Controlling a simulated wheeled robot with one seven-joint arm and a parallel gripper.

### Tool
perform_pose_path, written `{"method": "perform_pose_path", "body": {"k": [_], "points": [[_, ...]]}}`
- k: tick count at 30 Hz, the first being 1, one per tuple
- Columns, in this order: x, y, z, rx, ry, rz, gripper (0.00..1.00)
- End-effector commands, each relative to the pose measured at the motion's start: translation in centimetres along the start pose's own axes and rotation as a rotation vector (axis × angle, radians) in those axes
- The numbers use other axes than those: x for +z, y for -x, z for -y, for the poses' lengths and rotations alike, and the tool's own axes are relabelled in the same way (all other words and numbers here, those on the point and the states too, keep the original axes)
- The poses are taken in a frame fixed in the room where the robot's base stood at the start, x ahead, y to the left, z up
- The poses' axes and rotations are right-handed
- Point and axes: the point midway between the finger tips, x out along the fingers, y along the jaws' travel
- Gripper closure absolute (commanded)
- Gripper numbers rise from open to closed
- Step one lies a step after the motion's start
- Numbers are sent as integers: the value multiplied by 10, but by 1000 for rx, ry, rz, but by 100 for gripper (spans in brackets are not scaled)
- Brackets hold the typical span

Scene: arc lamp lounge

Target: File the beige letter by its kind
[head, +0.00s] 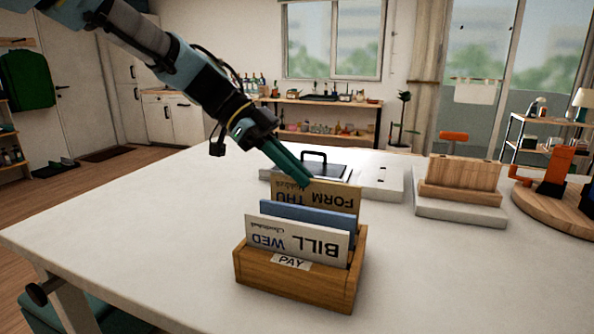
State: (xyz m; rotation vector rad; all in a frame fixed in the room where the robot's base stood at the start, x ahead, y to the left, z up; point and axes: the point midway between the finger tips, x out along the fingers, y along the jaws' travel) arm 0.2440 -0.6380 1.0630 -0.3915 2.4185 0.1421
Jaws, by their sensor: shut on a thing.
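The beige letter (335,196), printed "FORM THU" upside down, stands at the back of a small wooden letter holder (295,283) on the white table. My gripper (303,181) comes down from the upper left and is shut on the beige letter's top left edge. The letter's lower part is hidden behind a blue letter (300,216), so I cannot tell whether it touches the holder's floor. In front is a white letter (299,241) printed "BILL WED", also upside down. The holder's front carries a label (291,262) reading "PAY".
At right stand a wooden block (464,178) on a pale base and a round wooden board (560,217) with an orange object (555,172). The table's left and front right are clear.

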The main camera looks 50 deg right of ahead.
Motion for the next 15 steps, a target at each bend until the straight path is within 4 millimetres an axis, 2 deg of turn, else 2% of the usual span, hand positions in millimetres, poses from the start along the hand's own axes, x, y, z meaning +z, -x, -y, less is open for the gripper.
{"method": "perform_pose_path", "body": {"k": [5, 6, 15], "points": [[0, 0, 0, 0, 0, 0, 100], [0, 0, 0, 0, 0, 0, 87], [0, 0, 0, 0, 0, 0, 55]]}}
